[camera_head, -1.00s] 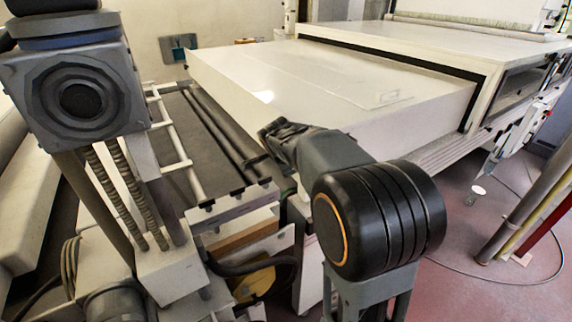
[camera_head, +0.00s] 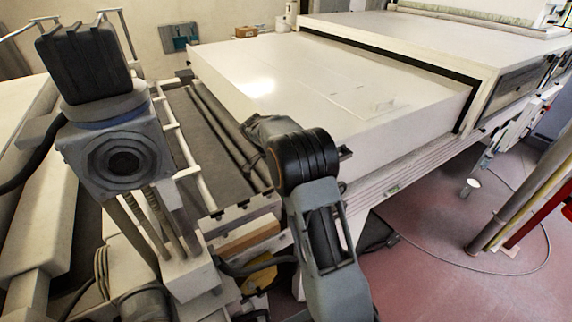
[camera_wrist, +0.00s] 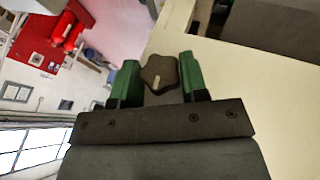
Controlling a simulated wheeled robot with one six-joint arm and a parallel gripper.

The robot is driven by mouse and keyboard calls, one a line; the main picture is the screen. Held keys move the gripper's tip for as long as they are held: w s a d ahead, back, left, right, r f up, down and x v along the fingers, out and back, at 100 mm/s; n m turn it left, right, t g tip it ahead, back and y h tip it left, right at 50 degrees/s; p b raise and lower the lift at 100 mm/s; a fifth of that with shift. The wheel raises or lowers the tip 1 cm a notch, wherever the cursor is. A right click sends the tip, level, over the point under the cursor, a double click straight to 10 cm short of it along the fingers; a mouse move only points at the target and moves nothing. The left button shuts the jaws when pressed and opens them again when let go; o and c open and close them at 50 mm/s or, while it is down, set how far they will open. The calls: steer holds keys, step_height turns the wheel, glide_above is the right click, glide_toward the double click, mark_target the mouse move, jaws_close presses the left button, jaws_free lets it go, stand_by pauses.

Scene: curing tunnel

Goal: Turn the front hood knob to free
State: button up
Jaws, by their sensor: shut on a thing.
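The knob (camera_wrist: 159,73) is dark and lobed, with a pale pointer mark on its face. It shows in the wrist view between the two green fingers of my gripper (camera_wrist: 162,80), which is shut on it. The pointer mark is slightly tilted from the picture's vertical. The white hood (camera_head: 320,90) is the large flat-topped box in the head view, and a pale panel lies right of the knob in the wrist view.
A dark conveyor bed with rollers (camera_head: 215,130) runs left of the hood. A grey motor block on a post (camera_head: 118,160) stands at the near left. Poles (camera_head: 525,195) and a cable on the red floor (camera_head: 450,225) are at right, where floor is open.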

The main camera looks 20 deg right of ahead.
steer(key=shift+w+f+n+g+h+p, duration=0.1)
steer(key=shift+n+g+h+p, duration=0.25)
steer(key=shift+g+p, duration=0.75)
steer(key=shift+w+f+n+g+h+p, duration=0.1)
steer(key=shift+n+g+h+p, duration=0.35)
steer(key=shift+g, duration=1.15)
steer(key=o, duration=0.9)
steer(key=shift+r, duration=0.15)
